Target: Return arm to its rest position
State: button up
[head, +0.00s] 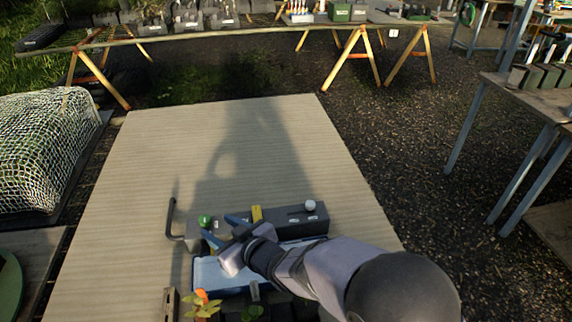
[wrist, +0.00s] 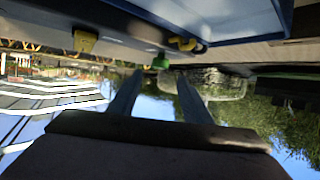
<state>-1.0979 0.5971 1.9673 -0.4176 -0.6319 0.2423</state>
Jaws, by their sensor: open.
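My gripper (head: 220,229) is low over the near part of the pale table (head: 150,190), with its two bluish fingers spread apart. It is in front of a grey rack (head: 290,222) and over or beside the blue tray (head: 207,272); the exact height is unclear. In the wrist view, the fingers (wrist: 160,74) are apart with nothing held between them. A green cap (head: 205,220) is at the rack's left end; a green knob (wrist: 161,61) shows beyond the fingertips in the wrist view. My arm hides part of the tray and rack.
A white round cap (head: 310,205) and a yellow piece (head: 257,213) are on the rack. A dark bent handle (head: 171,220) stands at its left. Orange and leafy items (head: 203,302) are at the near edge. The table's far part is clear.

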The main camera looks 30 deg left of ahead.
jog(key=w+d+r+m+t+h+p, duration=0.2)
jog(key=w+d+m+t+h+p, duration=0.25)
jog(key=w+d, duration=1.05)
jog(key=w+d+m+g+h+p, duration=0.15)
jog(key=d+m+h, duration=0.3)
jog(key=d, duration=1.35)
jog(key=s+d+r+m+g+h+p, duration=0.1)
jog(key=s+d+m+h+p, duration=0.15)
jog(key=d, duration=0.55)
jog(key=s+d+r+m+g+h+p, duration=0.1)
jog(key=s+d, duration=0.2)
jog(key=d, duration=0.5)
jog(key=s+d+r+m+g+p, duration=0.2)
jog(key=s+d+m+g, duration=0.1)
jog(key=s+d, duration=0.5)
jog(key=s+h, duration=0.1)
jog(key=s, duration=0.2)
jog(key=shift+s+d+g, duration=0.3)
jog(key=shift+s+g, duration=0.05)
jog(key=shift+g, duration=0.05)
jog(key=shift+r, duration=0.1)
